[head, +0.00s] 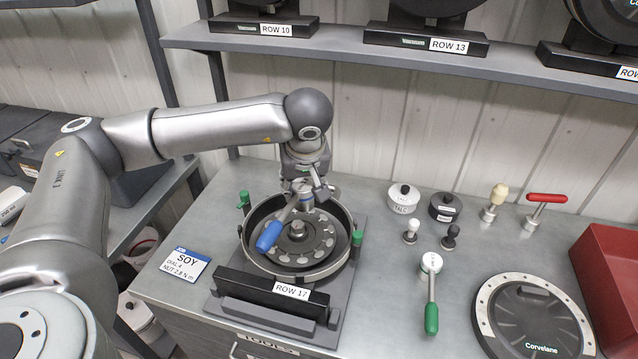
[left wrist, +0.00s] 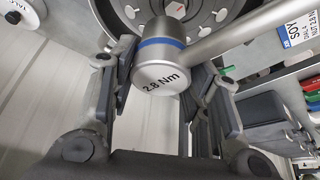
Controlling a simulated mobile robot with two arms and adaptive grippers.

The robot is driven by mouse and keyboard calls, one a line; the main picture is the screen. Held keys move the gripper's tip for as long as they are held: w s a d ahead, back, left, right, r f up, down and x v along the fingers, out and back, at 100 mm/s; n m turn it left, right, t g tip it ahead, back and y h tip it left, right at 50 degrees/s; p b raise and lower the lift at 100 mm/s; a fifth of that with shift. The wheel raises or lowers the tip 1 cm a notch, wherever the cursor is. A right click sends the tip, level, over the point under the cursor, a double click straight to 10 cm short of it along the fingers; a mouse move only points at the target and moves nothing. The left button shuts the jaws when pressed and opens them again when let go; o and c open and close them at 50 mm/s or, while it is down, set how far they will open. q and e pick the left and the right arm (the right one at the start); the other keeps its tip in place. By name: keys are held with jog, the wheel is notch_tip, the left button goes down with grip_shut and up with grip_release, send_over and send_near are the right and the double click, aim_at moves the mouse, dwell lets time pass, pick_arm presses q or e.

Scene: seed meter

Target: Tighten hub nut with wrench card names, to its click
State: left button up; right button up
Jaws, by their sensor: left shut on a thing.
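My left gripper (head: 305,193) is shut on the head of a blue-handled wrench (head: 270,236), above the back part of the seed meter (head: 247,262) marked ROW 17. In the left wrist view the wrench head (left wrist: 158,75) sits between the fingers, with a blue band and the print "2.8 Nm". The hub nut (head: 297,227) shows at the centre of the round disc, in front of the wrench head, which looks apart from it. The card (head: 184,265) reads SOY, dial 4, nut 2.8 N m. My right gripper is not in view.
A green-handled wrench (head: 431,315) lies right of the meter. A red-handled tool (head: 547,198), a cream-knobbed tool (head: 499,194) and small canisters (head: 403,196) stand behind. A black round cover (head: 530,320) and a red bin (head: 615,265) are at right. A shelf (head: 340,57) runs above.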

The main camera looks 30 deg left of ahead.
pick_arm(q)
jog(key=shift+w+a+r+n+p, duration=0.1)
jog(key=shift+a+r+n+p, duration=0.15)
jog(key=shift+a, duration=0.3)
jog(key=shift+w+a+r+n+p, duration=0.1)
jog(key=shift+a+p, duration=0.2)
jog(key=shift+a, duration=0.25)
jog(key=shift+f+b, duration=1.3)
jog(key=shift+f, duration=1)
jog(key=shift+f+b, duration=0.65)
jog(key=shift+f, duration=0.2)
jog(key=shift+f+b, duration=0.4)
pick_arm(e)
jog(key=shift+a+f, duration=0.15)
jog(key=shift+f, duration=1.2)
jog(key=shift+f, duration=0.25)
pick_arm(q)
jog(key=shift+f+b, duration=0.75)
jog(key=shift+b, duration=0.45)
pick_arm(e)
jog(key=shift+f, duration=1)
pick_arm(q)
jog(key=shift+f+b, duration=0.65)
jog(key=shift+b, duration=0.25)
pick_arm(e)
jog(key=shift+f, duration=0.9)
